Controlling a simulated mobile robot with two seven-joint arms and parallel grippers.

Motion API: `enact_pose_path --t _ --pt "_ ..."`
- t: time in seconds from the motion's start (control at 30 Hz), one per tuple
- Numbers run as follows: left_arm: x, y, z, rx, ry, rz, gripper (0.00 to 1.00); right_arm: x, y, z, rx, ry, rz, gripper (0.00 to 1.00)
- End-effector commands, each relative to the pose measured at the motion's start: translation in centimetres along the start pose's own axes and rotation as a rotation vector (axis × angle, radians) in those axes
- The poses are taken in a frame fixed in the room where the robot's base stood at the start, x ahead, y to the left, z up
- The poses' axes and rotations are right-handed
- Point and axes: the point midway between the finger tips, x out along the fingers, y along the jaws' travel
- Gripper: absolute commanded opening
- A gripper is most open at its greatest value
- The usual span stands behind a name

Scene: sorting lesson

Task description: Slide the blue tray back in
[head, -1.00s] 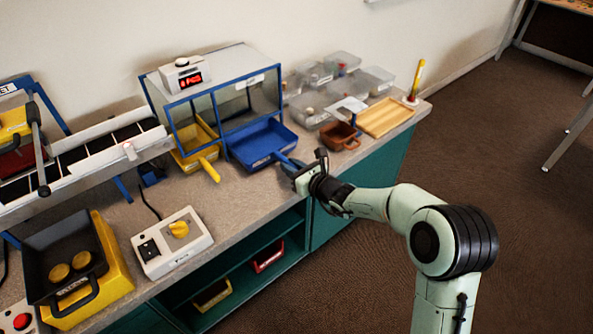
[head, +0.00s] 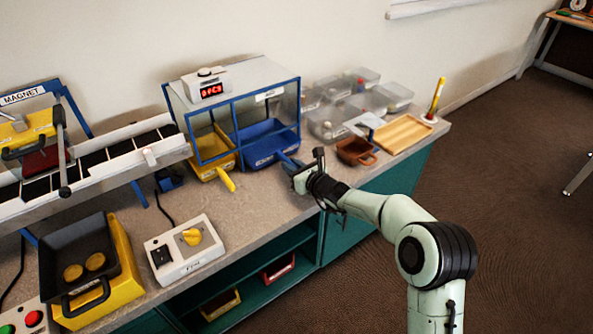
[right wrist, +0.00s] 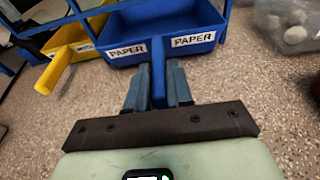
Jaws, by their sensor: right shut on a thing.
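The blue tray (head: 262,158) sits in the right bay of the blue-framed clear cabinet (head: 240,85), with its front part and handle sticking out. Its front carries "PAPER" labels in the right wrist view (right wrist: 120,52). My right gripper (head: 297,169) is in front of the tray, shut on its blue handle. In the right wrist view the two fingers (right wrist: 158,82) flank the handle on both sides. The back of the tray is partly hidden by the cabinet frame. My left gripper is not in view.
A yellow tray (head: 206,171) with a handle stands in the left bay, close beside. A brown bin (head: 352,152), a wooden tray (head: 403,134) and clear boxes (head: 326,125) lie to the right. A white switch box (head: 184,255) stands on the counter in front.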

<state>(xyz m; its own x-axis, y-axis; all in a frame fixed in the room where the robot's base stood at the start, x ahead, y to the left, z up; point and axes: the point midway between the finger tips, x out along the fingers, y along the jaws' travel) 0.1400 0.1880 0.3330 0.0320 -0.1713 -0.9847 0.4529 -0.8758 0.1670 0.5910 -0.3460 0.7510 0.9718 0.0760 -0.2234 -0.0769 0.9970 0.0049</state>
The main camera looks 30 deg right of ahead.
Motion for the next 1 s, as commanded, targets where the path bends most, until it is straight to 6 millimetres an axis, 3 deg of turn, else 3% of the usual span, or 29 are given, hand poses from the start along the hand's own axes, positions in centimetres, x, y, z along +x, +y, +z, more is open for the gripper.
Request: enact_pose_path --t 0.6,1.0 --pt "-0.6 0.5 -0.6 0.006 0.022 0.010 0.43 4.2 0.1 1.0 0.000 -0.002 0.002 0.00" --pt "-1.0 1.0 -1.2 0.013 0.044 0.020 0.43 5.5 0.1 1.2 0.001 -0.002 0.000 0.00"
